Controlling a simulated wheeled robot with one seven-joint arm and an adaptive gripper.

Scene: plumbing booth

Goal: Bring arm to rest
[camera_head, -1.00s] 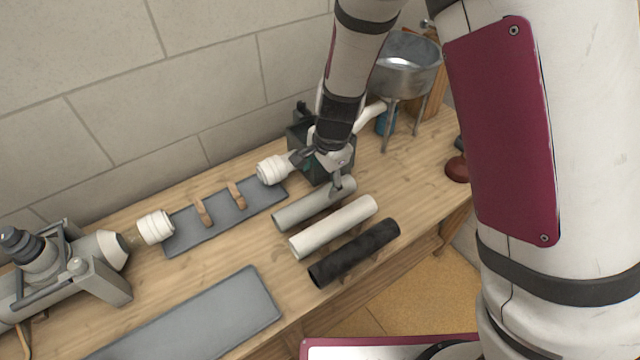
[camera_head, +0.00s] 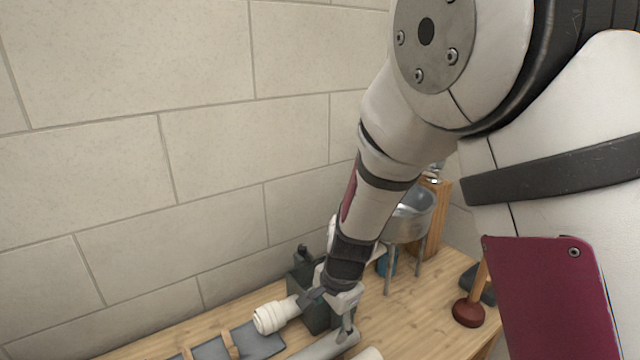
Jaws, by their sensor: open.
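My gripper (camera_head: 326,318) is low in the picture, at the end of my arm, over the wooden workbench (camera_head: 432,320). Its jaws are open. One finger is beside the white fitting (camera_head: 276,316) and the other is over the grey pipe (camera_head: 328,346); I cannot tell whether either touches. The dark green vise (camera_head: 308,278) stands just behind the gripper and is partly hidden by it. My arm slopes down to the gripper from the upper right.
A metal basin on legs (camera_head: 408,222) stands right of my arm, with a plunger (camera_head: 468,310) farther right. A grey tray with tan straps (camera_head: 258,342) and a white pipe (camera_head: 369,354) are cut off below. The block wall (camera_head: 220,150) rises behind the bench.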

